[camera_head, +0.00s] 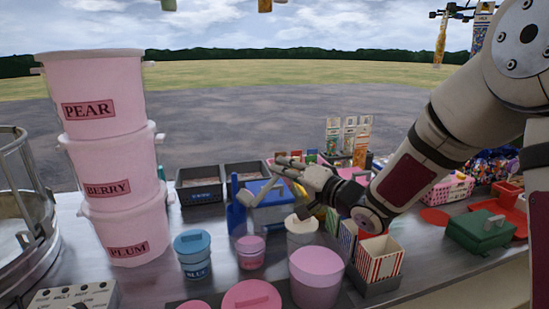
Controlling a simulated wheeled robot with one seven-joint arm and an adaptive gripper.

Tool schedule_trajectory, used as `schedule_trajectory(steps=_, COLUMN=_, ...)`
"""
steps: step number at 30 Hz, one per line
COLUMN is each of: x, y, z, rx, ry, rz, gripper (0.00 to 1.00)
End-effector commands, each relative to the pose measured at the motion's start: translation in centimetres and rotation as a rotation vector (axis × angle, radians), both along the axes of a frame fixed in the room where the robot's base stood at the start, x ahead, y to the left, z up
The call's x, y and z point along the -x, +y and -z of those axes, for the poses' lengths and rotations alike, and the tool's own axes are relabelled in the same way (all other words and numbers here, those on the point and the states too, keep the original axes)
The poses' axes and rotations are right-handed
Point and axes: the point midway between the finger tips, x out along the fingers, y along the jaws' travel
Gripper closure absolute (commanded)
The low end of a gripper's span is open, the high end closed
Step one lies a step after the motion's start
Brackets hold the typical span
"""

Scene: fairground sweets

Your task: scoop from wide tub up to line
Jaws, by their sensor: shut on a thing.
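My gripper (290,167) reaches in from the right over the counter. It is shut on a small pale grey thing (257,190), perhaps a scoop, but its shape is hard to make out. It hangs above or in front of a blue box (270,213). I cannot tell which is the wide tub. No fill line shows.
Stacked pink buckets marked PEAR, BERRY and PLUM (113,155) stand tall at left, beside a round metal machine (25,215). Dark bins (198,186) are behind. A red-striped box (379,261) stands under my arm. A green case (480,231) lies at right.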

Motion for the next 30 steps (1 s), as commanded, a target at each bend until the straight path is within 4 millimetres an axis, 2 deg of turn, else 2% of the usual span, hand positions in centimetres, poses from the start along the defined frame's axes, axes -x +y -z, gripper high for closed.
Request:
schedule_trajectory(steps=10, x=-0.8, y=-1.1, z=4.5, rx=-0.34, ry=0.318, rz=0.003, gripper=1.0)
schedule_trajectory(steps=15, x=-0.6, y=-0.8, z=6.3, rx=-0.469, ry=0.437, rz=0.001, gripper=1.0)
schedule_trajectory(steps=21, x=-0.6, y=-0.7, z=7.3, rx=-0.54, ry=0.503, rz=0.0, gripper=1.0)
schedule_trajectory(steps=30, x=-0.6, y=-0.7, z=7.4, rx=-0.548, ry=0.511, rz=0.0, gripper=1.0)
